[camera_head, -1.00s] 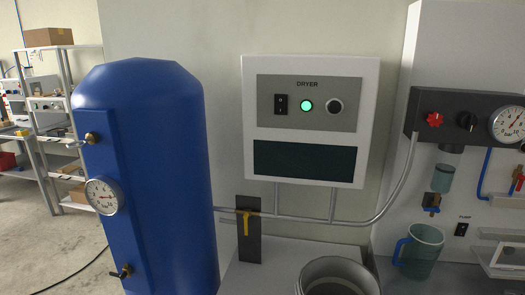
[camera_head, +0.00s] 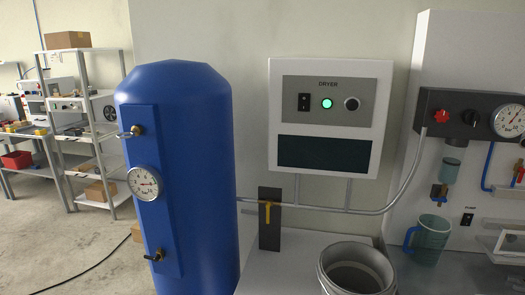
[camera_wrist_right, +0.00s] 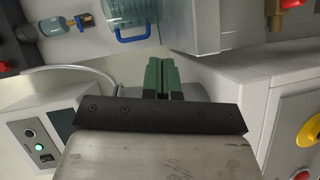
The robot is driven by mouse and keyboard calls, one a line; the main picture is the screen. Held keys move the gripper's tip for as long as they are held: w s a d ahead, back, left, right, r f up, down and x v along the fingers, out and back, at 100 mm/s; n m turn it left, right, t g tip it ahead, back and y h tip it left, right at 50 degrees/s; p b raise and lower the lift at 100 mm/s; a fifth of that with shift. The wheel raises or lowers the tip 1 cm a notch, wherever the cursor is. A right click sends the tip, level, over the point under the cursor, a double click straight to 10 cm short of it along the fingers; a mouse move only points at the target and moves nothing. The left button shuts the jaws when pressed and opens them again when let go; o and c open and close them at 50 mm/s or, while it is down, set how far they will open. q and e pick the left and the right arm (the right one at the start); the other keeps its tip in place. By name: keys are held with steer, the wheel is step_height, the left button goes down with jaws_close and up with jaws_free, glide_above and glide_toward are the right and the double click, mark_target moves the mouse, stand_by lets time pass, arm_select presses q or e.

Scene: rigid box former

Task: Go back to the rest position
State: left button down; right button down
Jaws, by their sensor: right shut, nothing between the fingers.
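My right gripper (camera_wrist_right: 162,76) shows in the right wrist view. Its two green fingers lie together with nothing between them. They point up the picture, free of contact as far as I can see, towards a white panel. A blue-handled jug (camera_wrist_right: 128,20) is near the fingers at the upper left of that view. Neither gripper shows in the head view, and my left gripper is out of sight.
A blue tank (camera_head: 180,200) with a gauge stands left of the dryer box (camera_head: 328,120), whose green light is lit. A grey round pot (camera_head: 355,268) and the jug (camera_head: 428,238) are at the lower right. Shelves (camera_head: 85,120) stand far left; open floor lies before them.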

steer(key=s+a+m+g+y, duration=0.4)
steer(key=s+a, duration=0.3)
steer(key=s, duration=0.6)
steer(key=s+a+m+g+y, duration=0.2)
steer(key=s+a+g+y, duration=0.5)
steer(key=s, duration=0.5)
step_height(320, 180, down, 25)
steer(key=a, duration=0.1)
steer(key=s+d+f, duration=0.3)
steer(key=s+f, duration=1.4)
steer(key=f, duration=0.1)
steer(key=shift+s+n+h, duration=0.25)
steer(key=shift+n+h, duration=0.05)
steer(key=shift+n, duration=0.1)
